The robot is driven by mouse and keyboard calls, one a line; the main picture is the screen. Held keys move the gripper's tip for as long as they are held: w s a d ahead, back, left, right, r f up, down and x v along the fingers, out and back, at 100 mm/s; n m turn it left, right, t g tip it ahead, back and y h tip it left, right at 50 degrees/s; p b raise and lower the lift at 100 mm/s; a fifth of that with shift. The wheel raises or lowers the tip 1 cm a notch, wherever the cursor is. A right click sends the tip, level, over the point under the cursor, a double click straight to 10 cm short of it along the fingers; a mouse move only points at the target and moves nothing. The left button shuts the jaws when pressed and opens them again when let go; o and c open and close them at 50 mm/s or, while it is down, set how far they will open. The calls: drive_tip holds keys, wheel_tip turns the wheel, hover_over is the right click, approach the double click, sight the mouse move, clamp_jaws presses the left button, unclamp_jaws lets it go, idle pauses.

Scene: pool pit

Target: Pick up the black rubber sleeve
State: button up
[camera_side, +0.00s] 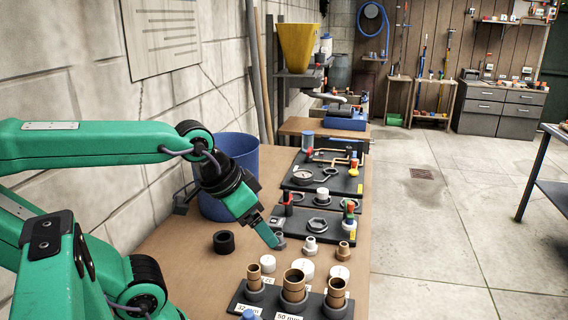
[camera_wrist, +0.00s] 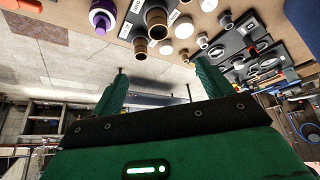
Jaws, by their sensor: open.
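The black rubber sleeve (camera_side: 224,242) stands upright on the brown bench top in the side view, with its dark bore facing up. My gripper (camera_side: 270,238) is to the right of it in the picture, tilted downward and apart from it, close to a small grey fitting (camera_side: 280,241). In the wrist view my gripper (camera_wrist: 161,80) has its two green fingers spread with nothing between them. I cannot make out the sleeve in the wrist view.
A black rack with copper-coloured pipes (camera_side: 294,287) stands in front, with white caps (camera_side: 301,266) behind it. Black trays (camera_side: 320,224) of fittings line the bench's right side. A blue bin (camera_side: 238,150) stands behind the sleeve. Bare bench surrounds the sleeve.

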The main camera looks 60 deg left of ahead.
drive_tip(key=n+g, duration=0.6)
drive_tip(key=n, duration=0.2)
approach(223, 237)
drive_tip(key=s+d, duration=0.1)
drive_tip(key=d, duration=0.1)
drive_tip(key=shift+a+f, duration=0.1)
drive_tip(key=shift+f, duration=1.65)
drive_tip(key=shift+w+f, duration=0.1)
drive_tip(key=shift+f, duration=2.5)
